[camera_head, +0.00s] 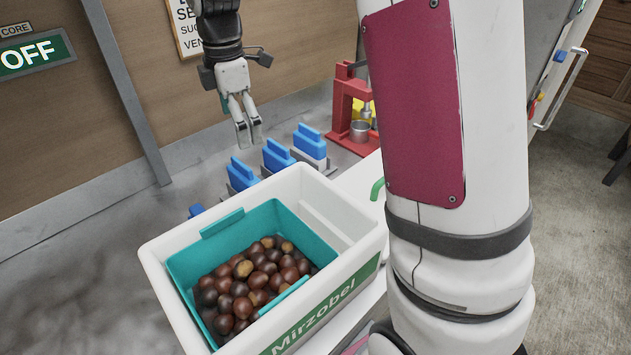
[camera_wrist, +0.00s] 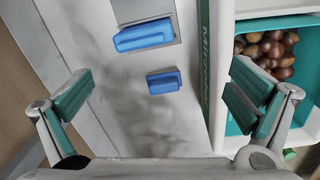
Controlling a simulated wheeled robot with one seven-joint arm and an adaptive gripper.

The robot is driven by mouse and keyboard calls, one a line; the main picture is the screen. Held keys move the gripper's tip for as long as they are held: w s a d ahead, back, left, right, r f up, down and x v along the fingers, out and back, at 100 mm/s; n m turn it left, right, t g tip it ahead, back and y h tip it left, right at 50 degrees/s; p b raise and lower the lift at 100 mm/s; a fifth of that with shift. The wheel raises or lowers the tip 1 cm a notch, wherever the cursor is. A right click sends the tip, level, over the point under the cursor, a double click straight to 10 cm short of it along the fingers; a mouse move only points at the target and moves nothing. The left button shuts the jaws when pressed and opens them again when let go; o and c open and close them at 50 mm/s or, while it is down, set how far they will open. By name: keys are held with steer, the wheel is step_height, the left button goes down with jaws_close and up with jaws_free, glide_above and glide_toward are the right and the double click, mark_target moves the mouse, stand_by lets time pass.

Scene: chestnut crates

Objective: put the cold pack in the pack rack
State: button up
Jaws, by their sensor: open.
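In the head view my gripper (camera_head: 248,131) hangs above the grey counter, behind the white crate. The wrist view shows its fingers (camera_wrist: 160,95) spread wide, open and empty. A small blue pack (camera_wrist: 164,82) shows below, between the fingers, on the grey surface. A larger-looking blue pack (camera_wrist: 143,35) stands in a grey and white holder above it in that view. In the head view several blue packs, such as this one (camera_head: 277,155), stand upright in a row of grey holders, likely the pack rack (camera_head: 259,182). Another blue pack (camera_head: 196,210) is mostly hidden by the crate.
The white crate (camera_head: 326,210) holds a teal bin (camera_head: 195,262) with many chestnuts; the crate wall (camera_wrist: 216,70) is close to my right finger in the wrist view. A red press (camera_head: 343,103) stands behind the holders. The counter (camera_head: 85,245) left of the crate is clear.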

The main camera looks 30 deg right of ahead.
steer(key=s+r+m+t, duration=0.1)
steer(key=s+r+m, duration=0.3)
steer(key=s, duration=0.4)
steer(key=s+r+m+t, duration=0.1)
steer(key=s+r+m, duration=0.35)
steer(key=s, duration=0.35)
steer(key=s+f+m+t, duration=0.1)
steer(key=s+f+m, duration=0.2)
steer(key=s+m, duration=0.6)
steer(key=s, duration=0.5)
steer(key=shift+d+f+t, duration=0.15)
steer(key=shift+f+t, duration=0.1)
steer(key=shift+t, duration=0.15)
